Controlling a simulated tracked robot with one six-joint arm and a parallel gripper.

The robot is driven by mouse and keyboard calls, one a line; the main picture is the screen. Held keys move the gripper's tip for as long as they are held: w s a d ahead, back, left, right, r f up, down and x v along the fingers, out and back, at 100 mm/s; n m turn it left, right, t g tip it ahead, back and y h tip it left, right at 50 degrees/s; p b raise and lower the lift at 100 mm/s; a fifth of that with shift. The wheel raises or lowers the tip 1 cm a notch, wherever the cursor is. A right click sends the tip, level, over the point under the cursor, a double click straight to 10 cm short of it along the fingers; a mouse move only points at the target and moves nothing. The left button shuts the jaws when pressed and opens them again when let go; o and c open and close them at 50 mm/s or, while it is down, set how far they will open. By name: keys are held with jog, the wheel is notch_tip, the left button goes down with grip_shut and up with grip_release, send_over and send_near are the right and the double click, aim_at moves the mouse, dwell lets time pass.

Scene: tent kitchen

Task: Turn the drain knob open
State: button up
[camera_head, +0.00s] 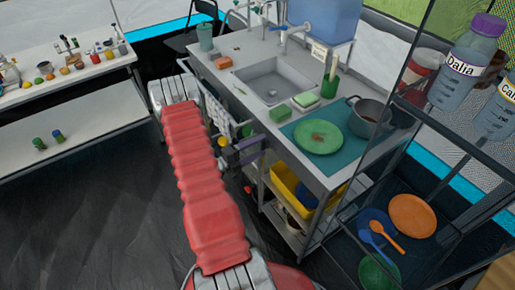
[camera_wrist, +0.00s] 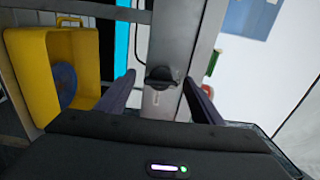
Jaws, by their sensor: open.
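A dark knob (camera_wrist: 160,76), which looks like the drain knob, is on a grey metal panel (camera_wrist: 173,28) in the wrist view. A small white mark shows just below it. My gripper (camera_wrist: 159,79) is open, with one dark finger on each side of the knob; I cannot tell whether either finger touches it. In the head view my gripper (camera_head: 251,149) is at the front side of the sink counter (camera_head: 237,84), below the sink (camera_head: 270,82). The knob cannot be made out in the head view.
A yellow bin (camera_head: 283,182) sits on the shelf under the counter, and shows at left in the wrist view (camera_wrist: 32,75). Towels (camera_head: 219,118) hang on the counter's front, near my arm. A glass-sided rack (camera_head: 388,130) stands right. Dark floor (camera_head: 95,215) is open at left.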

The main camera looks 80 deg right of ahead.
jog(key=v, duration=1.3)
jog(key=shift+w+a, duration=0.2)
jog(key=shift+w, duration=0.1)
dwell(0.3)
